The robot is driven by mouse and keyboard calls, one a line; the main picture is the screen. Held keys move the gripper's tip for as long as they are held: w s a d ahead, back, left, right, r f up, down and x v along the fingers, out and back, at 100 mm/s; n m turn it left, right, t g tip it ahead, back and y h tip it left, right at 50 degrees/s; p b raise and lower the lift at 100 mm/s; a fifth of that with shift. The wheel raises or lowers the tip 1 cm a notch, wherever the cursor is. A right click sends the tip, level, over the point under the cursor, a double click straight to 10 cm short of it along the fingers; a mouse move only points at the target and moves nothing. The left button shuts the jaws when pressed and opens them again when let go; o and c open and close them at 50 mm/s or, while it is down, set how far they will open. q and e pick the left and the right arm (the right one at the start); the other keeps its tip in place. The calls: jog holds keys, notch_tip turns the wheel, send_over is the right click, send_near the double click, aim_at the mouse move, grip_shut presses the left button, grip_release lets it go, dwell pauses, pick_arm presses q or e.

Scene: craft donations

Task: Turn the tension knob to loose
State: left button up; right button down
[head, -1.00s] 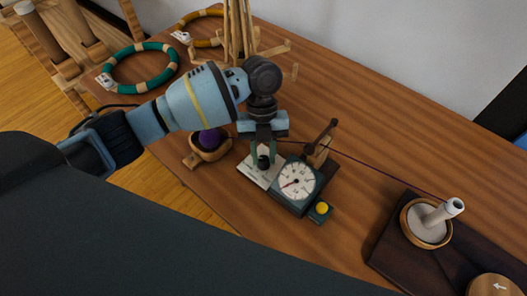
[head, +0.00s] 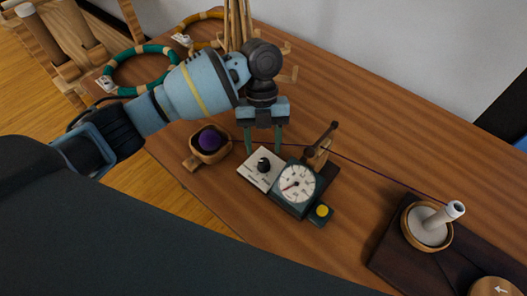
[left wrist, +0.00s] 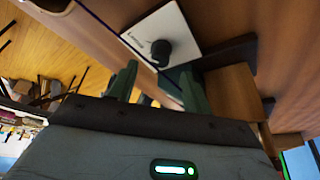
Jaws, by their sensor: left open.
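The tension knob (head: 264,165) is a small black knob on a pale plate (head: 258,176) beside a dark box with a white dial (head: 297,184). The knob also shows in the left wrist view (left wrist: 161,50), on its white plate (left wrist: 178,22). Its pointer setting is too small to read. My left gripper (head: 263,153) is open, its two green fingers apart, just behind and above the knob, not closed on it. In the left wrist view the fingertips (left wrist: 158,80) stand apart short of the knob. My right gripper is not in view.
A wooden bowl (head: 198,159) with a purple yarn ball (head: 210,139) stands left of the plate. A yellow button (head: 322,210) sits in front of the dial. A thread runs right to a white spindle (head: 440,214). Green hoop (head: 144,68) lies at the back left.

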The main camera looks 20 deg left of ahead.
pick_arm(q)
jog(key=shift+v, duration=2)
jog(key=shift+s+f, duration=0.1)
